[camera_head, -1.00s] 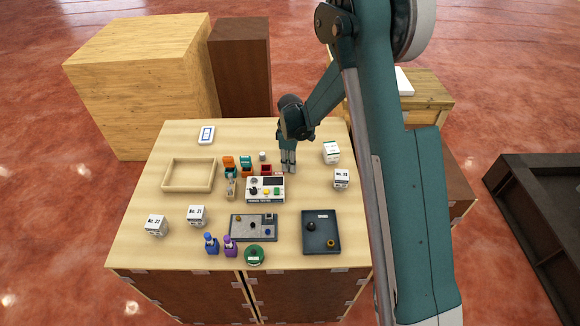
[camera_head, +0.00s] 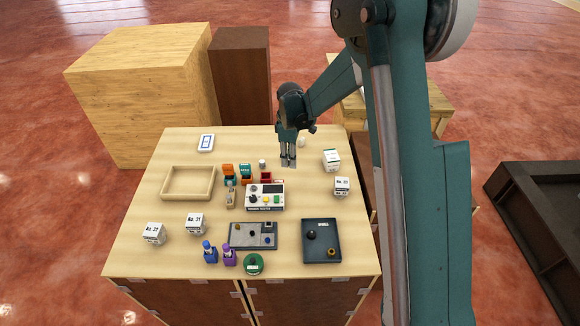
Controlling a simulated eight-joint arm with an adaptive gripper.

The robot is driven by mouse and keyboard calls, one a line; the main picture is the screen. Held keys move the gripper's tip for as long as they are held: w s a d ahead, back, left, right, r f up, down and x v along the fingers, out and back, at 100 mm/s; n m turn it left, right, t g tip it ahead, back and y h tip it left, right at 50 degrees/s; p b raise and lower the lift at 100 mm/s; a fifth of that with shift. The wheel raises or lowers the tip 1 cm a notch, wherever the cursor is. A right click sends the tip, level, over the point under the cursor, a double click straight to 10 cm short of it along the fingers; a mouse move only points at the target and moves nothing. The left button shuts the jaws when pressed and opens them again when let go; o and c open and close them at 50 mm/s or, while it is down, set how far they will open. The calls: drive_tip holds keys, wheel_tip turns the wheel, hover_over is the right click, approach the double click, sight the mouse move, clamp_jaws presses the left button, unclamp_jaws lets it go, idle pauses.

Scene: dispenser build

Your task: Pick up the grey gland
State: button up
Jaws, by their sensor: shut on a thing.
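My gripper (camera_head: 288,163) is over the back right part of the table, behind the white control box, with its fingers pointing down. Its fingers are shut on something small. What they hold is too small and too covered to make out clearly; it seems to be the grey gland. The fingertips look a little above the table top.
A small grey-white cylinder (camera_head: 262,163) stands left of my gripper. In front are the white control box (camera_head: 265,197), orange (camera_head: 228,170) and teal (camera_head: 246,171) holders, a grey tray (camera_head: 240,241) and a dark tray (camera_head: 321,225). White boxes (camera_head: 332,160) stand right; a wooden tray (camera_head: 166,182) is left.

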drive_tip(key=shift+r, duration=1.35)
drive_tip(key=shift+r, duration=0.45)
wheel_tip(320, 180, up, 5)
drive_tip(key=shift+r, duration=0.15)
drive_tip(key=w+a+n+b, duration=0.1)
drive_tip(key=a+b, duration=0.2)
drive_tip(key=a, duration=1.9)
drive_tip(key=n+b, duration=0.2)
hover_over(185, 185)
drive_tip(key=shift+w+f, duration=0.1)
drive_tip(key=shift+f, duration=2.45)
drive_tip(key=shift+f, duration=0.1)
drive_tip(key=shift+f, duration=3.05)
